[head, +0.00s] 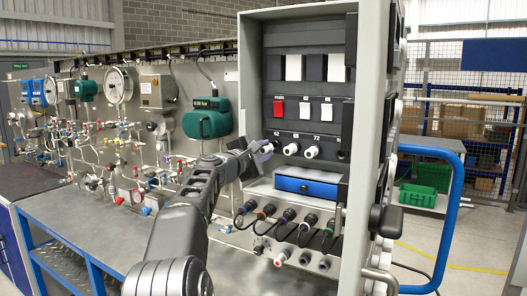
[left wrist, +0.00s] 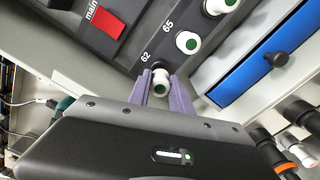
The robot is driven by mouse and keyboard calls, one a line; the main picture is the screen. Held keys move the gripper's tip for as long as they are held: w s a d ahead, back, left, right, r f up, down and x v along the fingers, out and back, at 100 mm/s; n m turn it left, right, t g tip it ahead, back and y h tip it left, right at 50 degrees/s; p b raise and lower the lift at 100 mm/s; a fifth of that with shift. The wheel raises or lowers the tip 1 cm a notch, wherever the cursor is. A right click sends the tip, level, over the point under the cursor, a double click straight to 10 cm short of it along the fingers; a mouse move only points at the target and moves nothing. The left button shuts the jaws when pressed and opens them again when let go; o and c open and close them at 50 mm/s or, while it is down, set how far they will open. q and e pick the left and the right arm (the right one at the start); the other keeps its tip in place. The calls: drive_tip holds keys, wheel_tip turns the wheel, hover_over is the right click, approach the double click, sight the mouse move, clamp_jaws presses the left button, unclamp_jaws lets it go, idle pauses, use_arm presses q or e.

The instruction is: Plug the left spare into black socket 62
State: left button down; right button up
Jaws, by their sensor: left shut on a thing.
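My left gripper (head: 263,151) is at the panel under label 62, at the left end of the plug row. In the left wrist view its two purple fingers (left wrist: 164,90) are shut around a white plug with a green end (left wrist: 160,77). The plug is at black socket 62 (left wrist: 153,66), in line with it and seeming to touch it. I cannot tell how deep it sits. The fingers hide part of the plug and socket. My right gripper is not in view.
A blue drawer (head: 306,187) with a black knob juts out below the row. A red main switch (head: 278,109) is above. Gauges and pipework (head: 118,85) stand to the left.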

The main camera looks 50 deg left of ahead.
sight(263, 151)
use_arm(q)
drive_tip(key=shift+w+a, duration=0.2)
drive_tip(key=shift+w, duration=0.25)
idle(1.0)
drive_tip(key=shift+w+a+p, duration=0.2)
drive_tip(key=shift+w+p, duration=0.15)
drive_tip(key=shift+w, duration=0.35)
idle(1.1)
drive_tip(key=c, duration=1.1)
unclamp_jaws()
drive_tip(key=shift+s+d+f+b, duration=0.15)
drive_tip(key=shift+s+b, duration=0.3)
drive_tip(key=shift+s, duration=0.05)
drive_tip(key=b+v, duration=0.3)
drive_tip(key=v, duration=0.3)
drive_tip(key=shift+s+d, duration=0.1)
drive_tip(key=shift+s, duration=0.05)
drive_tip(key=shift+s+d, duration=0.1)
drive_tip(key=shift+s, duration=0.1)
